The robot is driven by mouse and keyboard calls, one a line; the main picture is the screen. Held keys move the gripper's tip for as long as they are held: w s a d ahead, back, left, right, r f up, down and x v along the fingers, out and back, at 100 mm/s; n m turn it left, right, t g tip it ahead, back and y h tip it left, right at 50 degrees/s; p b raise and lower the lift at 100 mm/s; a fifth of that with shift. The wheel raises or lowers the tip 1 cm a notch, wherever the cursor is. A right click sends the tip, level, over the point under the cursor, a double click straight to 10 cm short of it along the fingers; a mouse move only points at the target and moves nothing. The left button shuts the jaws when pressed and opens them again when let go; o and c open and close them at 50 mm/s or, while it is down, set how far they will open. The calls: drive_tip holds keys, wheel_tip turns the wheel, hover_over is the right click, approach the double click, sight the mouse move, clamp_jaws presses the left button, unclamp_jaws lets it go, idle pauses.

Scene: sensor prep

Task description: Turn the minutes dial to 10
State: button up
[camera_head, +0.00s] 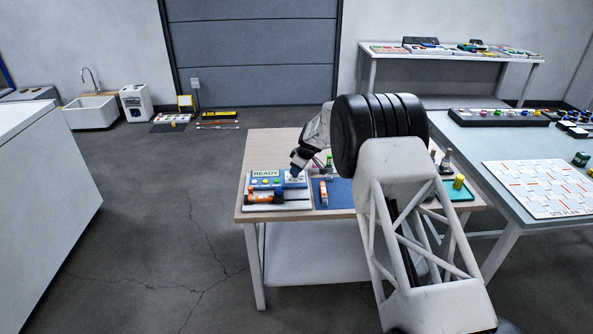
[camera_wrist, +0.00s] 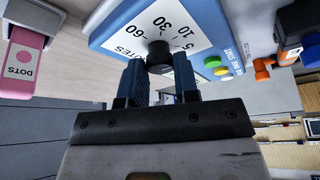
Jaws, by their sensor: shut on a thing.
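The minutes dial (camera_wrist: 158,54) is a black knob on a white label printed with 5, 10, 30 and 60, in the wrist view. Its pointer is hidden or too dark to read, so I cannot tell its setting. The label is on a blue control panel (camera_wrist: 118,22), which also shows on the table in the head view (camera_head: 256,187) with a READY display. My gripper (camera_wrist: 159,72) has its two blue fingers shut on the dial, one on each side. In the head view my gripper (camera_head: 295,170) reaches down to the panel's right side.
Yellow and green buttons (camera_wrist: 212,62) sit beside the dial label. An orange and black object (camera_head: 264,196) lies at the panel's front. A blue mat (camera_head: 340,192) with small items is to the right. A pink DOTS tag (camera_wrist: 25,58) shows at the left of the wrist view.

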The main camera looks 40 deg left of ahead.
drive_tip(key=shift+n, duration=0.6)
drive_tip(key=shift+g, duration=0.3)
drive_tip(key=o, duration=0.9)
drive_tip(key=shift+r, duration=0.1)
drive_tip(key=v, duration=0.7)
drive_tip(key=shift+w+r, duration=0.1)
drive_tip(key=shift+r, duration=0.2)
drive_tip(key=shift+d, duration=0.15)
